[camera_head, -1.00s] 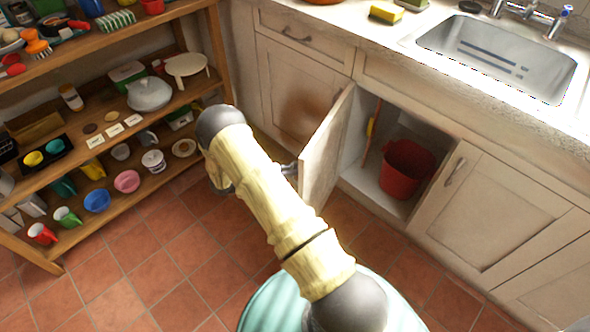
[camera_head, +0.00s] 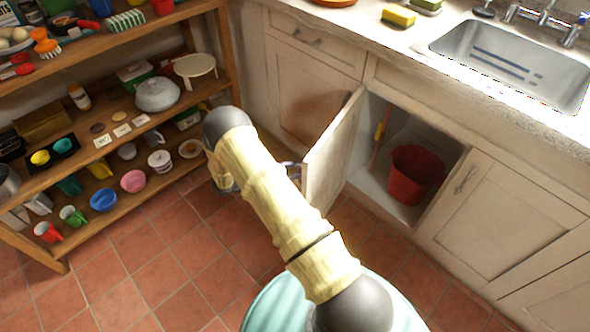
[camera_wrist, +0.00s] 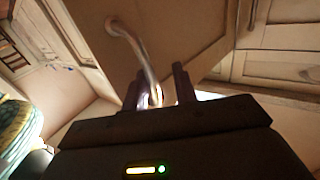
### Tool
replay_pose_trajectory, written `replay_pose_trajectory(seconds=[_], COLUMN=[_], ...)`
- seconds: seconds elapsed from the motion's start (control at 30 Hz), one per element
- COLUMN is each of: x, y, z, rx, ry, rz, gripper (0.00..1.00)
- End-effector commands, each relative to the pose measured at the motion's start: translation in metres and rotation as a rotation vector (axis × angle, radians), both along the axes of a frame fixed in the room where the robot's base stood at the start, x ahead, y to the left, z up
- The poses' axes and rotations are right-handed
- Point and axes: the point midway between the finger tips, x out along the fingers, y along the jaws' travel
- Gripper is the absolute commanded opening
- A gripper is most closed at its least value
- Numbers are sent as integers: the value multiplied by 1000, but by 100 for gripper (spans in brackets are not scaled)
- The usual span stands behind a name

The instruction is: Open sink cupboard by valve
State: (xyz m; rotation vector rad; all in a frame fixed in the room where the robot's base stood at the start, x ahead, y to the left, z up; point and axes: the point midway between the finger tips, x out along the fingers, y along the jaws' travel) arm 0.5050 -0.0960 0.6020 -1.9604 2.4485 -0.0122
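The sink cupboard door (camera_head: 328,158) stands wide open, swung out to the left of its opening under the sink. Its metal handle (camera_head: 291,166) shows in the head view beside my arm. In the wrist view the curved handle (camera_wrist: 143,52) runs down from the door panel (camera_wrist: 188,30) to between the two fingers of my gripper (camera_wrist: 160,82). The fingers are apart, with a gap on the right of the handle. In the head view my arm hides most of the gripper. Inside the cupboard stands a red bucket (camera_head: 414,174).
The sink (camera_head: 515,62) is set in the counter above. A closed cupboard door (camera_head: 490,215) is right of the opening. A wooden shelf (camera_head: 130,142) with dishes and cups stands at left. Tiled floor (camera_head: 165,275) is free between shelf and cupboards.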

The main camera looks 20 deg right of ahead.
Motion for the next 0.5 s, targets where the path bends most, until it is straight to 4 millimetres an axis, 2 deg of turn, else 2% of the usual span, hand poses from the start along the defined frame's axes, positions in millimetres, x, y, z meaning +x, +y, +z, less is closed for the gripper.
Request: replay_pose_trajectory(seconds=[0.27, 0.5], x=[1, 9], y=[5, 41], z=[0, 0], rx=[1, 2], ry=[-1, -2], rz=[-4, 1], gripper=[28, 28])
